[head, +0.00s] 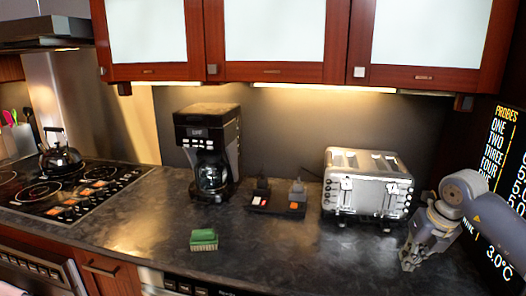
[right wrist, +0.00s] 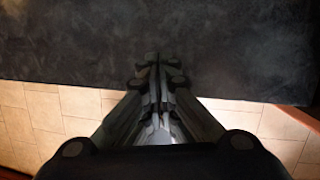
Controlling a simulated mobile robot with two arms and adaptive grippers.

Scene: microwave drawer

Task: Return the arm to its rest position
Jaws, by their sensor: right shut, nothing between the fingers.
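My right arm (head: 465,195) comes in from the right edge of the head view. My right gripper (head: 408,264) hangs over the right part of the dark counter, in front of and to the right of the toaster. In the right wrist view the right gripper (right wrist: 158,75) is shut, with its fingers together and nothing between them. Below it are the dark countertop (right wrist: 60,45) and, past the counter's edge, a tiled floor (right wrist: 85,115). My left gripper is not in view.
A silver toaster (head: 368,182), a black coffee maker (head: 207,150) and a small dark tray (head: 268,208) stand along the back. A green sponge (head: 204,239) lies near the front. A kettle (head: 60,160) sits on the stove. Cabinets (head: 275,72) hang above. The counter's front middle is mostly clear.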

